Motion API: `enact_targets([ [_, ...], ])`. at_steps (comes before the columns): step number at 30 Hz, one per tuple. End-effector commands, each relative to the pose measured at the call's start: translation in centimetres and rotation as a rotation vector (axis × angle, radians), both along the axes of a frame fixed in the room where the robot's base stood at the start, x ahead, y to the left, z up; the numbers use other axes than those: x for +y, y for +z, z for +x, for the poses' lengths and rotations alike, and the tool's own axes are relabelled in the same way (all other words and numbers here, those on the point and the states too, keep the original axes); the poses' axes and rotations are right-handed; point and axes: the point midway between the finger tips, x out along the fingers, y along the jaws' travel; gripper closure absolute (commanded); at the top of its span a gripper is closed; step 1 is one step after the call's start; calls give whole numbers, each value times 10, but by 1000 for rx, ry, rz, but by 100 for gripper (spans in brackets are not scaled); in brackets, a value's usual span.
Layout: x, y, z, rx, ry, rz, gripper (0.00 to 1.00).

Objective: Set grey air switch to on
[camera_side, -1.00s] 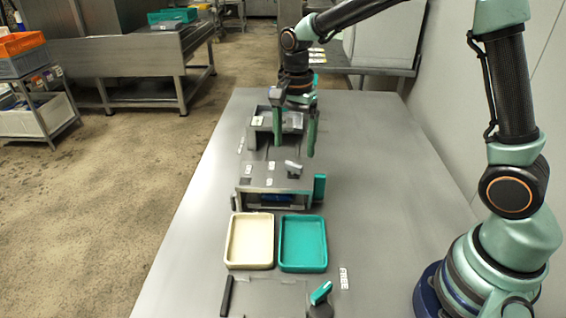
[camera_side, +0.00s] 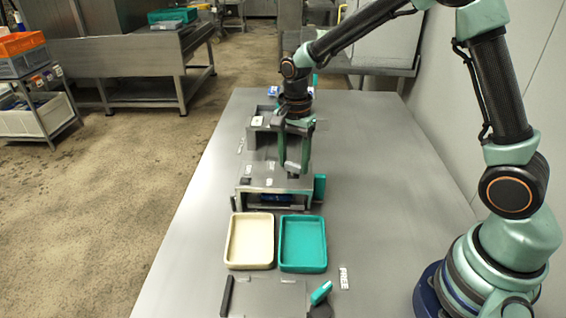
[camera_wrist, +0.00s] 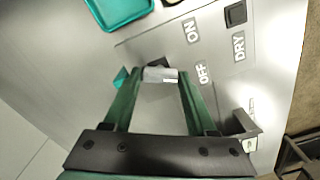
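The grey air switch (camera_wrist: 160,74) shows in the wrist view between my gripper's two green fingers, beside the OFF label (camera_wrist: 202,72). The ON label (camera_wrist: 190,30) lies above OFF in that view. My gripper (camera_wrist: 157,80) is open, one finger on each side of the switch; I cannot tell whether either touches it. In the side view my gripper (camera_side: 293,162) points down over the top of the grey panel unit (camera_side: 248,184). The switch is largely hidden behind the fingers there.
A black square switch (camera_wrist: 236,14) sits above a DRY label (camera_wrist: 238,45). A cream tray (camera_side: 228,258) and a teal tray (camera_side: 282,262) stand in front of the unit. A teal-handled fixture (camera_side: 321,292) is nearer the camera.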

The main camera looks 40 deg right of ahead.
Motion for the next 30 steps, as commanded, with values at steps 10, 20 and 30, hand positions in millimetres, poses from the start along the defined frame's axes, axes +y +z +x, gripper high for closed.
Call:
enact_targets([
  [10, 0, 1, 0, 1, 72, 0, 98],
  [20, 0, 1, 0, 1, 327, 0, 98],
  [30, 0, 1, 0, 1, 643, 0, 98],
])
